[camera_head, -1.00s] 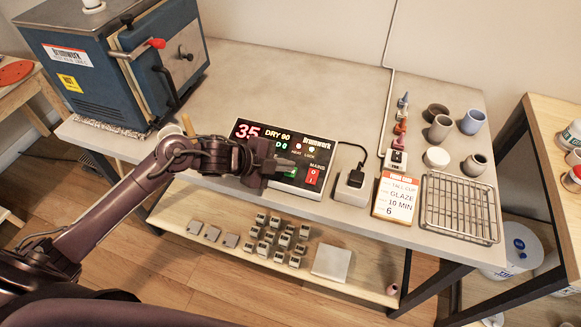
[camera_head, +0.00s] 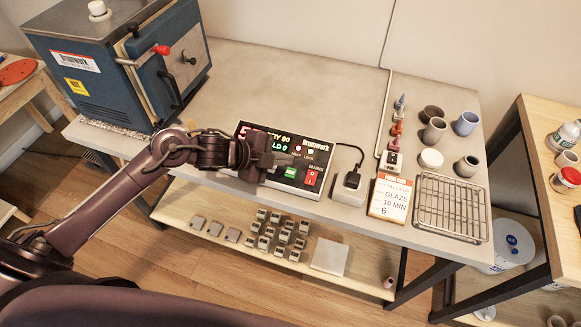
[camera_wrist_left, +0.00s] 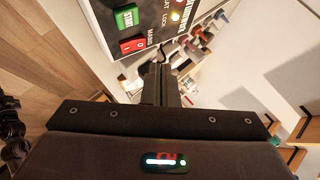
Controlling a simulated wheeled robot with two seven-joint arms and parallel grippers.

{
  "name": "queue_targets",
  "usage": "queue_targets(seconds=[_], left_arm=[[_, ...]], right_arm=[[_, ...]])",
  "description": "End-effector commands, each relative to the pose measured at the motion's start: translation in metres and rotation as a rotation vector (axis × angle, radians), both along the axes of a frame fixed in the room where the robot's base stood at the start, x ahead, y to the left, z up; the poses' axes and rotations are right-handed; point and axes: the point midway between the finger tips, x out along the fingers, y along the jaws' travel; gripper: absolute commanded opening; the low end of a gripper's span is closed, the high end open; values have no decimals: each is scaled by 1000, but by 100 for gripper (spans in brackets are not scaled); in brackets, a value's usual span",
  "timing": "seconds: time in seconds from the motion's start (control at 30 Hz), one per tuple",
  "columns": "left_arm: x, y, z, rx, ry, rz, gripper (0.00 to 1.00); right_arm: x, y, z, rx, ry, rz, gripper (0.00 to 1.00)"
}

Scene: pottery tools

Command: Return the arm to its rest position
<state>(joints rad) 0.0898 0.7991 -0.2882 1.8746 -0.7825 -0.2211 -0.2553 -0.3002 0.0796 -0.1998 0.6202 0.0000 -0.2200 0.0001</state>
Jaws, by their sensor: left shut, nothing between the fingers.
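My left arm comes in from the left in the head view, bent over the front of the bench. Its gripper (camera_head: 284,159) is shut and empty, over the left part of the black control box (camera_head: 326,158), hiding part of its display. Whether it touches the box is unclear. The green start button (camera_head: 290,172) and red mains switch (camera_head: 311,178) show just beside and below the fingertips. In the left wrist view, the shut fingers (camera_wrist_left: 160,84) point toward the box, with the green button (camera_wrist_left: 127,18) ahead. My right gripper is out of view.
A blue kiln (camera_head: 120,60) with a closed door stands at the bench's left. A grey plug block (camera_head: 350,190), a glaze card (camera_head: 390,198), a wire rack (camera_head: 452,207) and several cups sit to the right. The lower shelf (camera_head: 215,262) holds small blocks.

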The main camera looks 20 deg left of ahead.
Motion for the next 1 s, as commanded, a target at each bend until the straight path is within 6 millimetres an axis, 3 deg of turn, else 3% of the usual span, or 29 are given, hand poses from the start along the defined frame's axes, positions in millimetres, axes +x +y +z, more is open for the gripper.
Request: queue_targets(seconds=[0.43,0.57,0.73,1.0], left_arm=[[0,-1,-1,-1,1,3,0],[-4,-12,-4,-18,11,70,0],[-24,-30,-4,-90,99,396,0],[-85,0,-6,-193,393,955,0]], right_arm=[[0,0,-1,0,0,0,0],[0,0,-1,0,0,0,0],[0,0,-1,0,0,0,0],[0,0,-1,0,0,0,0]])
